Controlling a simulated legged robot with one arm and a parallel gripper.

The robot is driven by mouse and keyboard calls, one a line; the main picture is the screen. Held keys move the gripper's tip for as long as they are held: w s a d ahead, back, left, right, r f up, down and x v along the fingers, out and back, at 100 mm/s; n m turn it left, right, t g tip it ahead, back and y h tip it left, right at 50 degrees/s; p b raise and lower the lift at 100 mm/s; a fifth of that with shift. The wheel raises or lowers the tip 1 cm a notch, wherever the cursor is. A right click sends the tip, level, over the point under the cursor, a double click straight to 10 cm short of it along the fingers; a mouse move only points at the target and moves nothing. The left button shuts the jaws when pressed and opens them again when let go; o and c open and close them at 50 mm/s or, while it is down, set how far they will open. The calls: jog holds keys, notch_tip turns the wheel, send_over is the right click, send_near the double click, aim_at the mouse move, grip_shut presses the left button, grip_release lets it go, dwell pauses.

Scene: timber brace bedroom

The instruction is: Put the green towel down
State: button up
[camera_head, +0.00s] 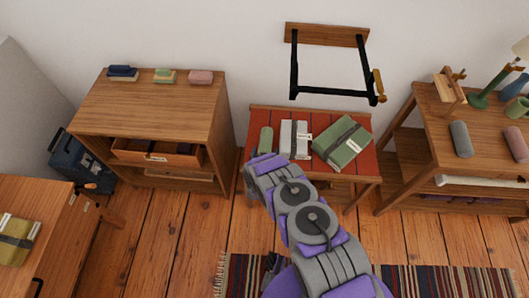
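A small green rolled towel (265,139) shows at the left end of the red slatted bench (308,120), just beyond the end of my arm. My gripper (257,162) is at the bench's front left edge. My arm hides its fingers, so I cannot tell whether they are open or whether they touch the green roll. A larger folded green towel (350,150) with a dark strap lies tilted at the bench's right end. A grey-white folded towel (294,138) with a dark strap lies between the two green ones.
A black wall frame (332,92) hangs above the bench. A wooden cabinet (150,104) with an open drawer (157,152) stands left, bearing folded cloths. A wooden table (445,143) with grey and pink rolls stands right. A striped rug (440,280) lies in front.

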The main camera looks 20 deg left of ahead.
jog(key=p+v, duration=0.3)
jog(key=v, duration=0.9)
jog(key=w+d+r+m+g+h, duration=0.1)
jog(key=w+d+r+g, duration=0.1)
jog(key=w+r, duration=0.35)
jog(key=w+d+r+g, duration=0.1)
jog(key=w+d+r, duration=0.1)
jog(key=r, duration=0.6)
jog(key=w+d+r+m+g+h, duration=0.1)
jog(key=w+d+r+g, duration=0.15)
jog(key=r, duration=0.35)
jog(key=s+d+r+g, duration=0.2)
jog(key=d+r, duration=0.4)
jog(key=r, duration=0.4)
jog(key=s+d+r+g, duration=0.3)
jog(key=s+d+r, duration=0.8)
jog(key=s+r, duration=0.4)
jog(key=s+d+r+g, duration=0.2)
jog(key=s+d+r, duration=0.2)
jog(key=s, duration=0.8)
jog(key=s+d+r+g+h, duration=0.1)
jog(key=s+d+r, duration=0.3)
jog(key=s, duration=0.9)
jog(key=shift+d+m+g, duration=0.3)
jog(key=shift+d+g, duration=0.15)
jog(key=shift+g, duration=0.2)
